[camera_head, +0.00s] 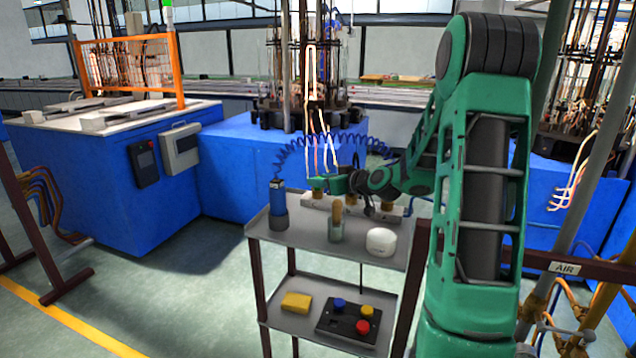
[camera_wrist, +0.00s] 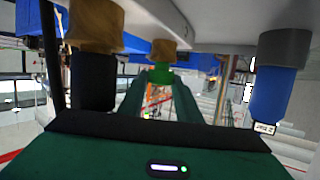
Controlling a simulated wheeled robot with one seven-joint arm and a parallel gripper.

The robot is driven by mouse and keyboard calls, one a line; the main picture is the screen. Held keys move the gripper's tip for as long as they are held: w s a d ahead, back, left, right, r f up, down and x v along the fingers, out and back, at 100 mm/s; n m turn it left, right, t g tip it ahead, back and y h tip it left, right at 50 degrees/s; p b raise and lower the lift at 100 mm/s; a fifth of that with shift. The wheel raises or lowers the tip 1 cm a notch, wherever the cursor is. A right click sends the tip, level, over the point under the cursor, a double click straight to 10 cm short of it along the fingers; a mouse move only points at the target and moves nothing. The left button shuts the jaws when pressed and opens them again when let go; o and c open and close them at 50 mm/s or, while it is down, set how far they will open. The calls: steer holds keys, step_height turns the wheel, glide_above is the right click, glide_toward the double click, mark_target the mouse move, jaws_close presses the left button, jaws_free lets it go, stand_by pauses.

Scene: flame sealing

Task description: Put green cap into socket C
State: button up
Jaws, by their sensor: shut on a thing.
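My gripper (camera_head: 330,185) is over the back of the upper cart shelf, shut on the green cap (camera_wrist: 160,76). The wrist view is upside down: the cap shows between my green fingers, in line with a brass socket (camera_wrist: 163,50) and seemingly touching it. I cannot tell whether it is seated inside. Brass-topped sockets on pale blocks (camera_head: 318,201) stand in a row along the shelf's back edge, partly hidden by my wrist. A nearer brass socket (camera_wrist: 95,25) carries a dark cylinder (camera_wrist: 95,82). No socket letters are readable.
A blue bottle (camera_head: 277,198) in a grey holder stands left of the sockets. A cup with a wooden-handled tool (camera_head: 337,214) and a white rounded object (camera_head: 381,242) stand in front. The lower shelf holds a yellow block (camera_head: 296,302) and a button box (camera_head: 347,322).

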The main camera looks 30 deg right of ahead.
steer(key=shift+f, duration=0.45)
steer(key=o, duration=1.1)
steer(key=shift+r, duration=4.5)
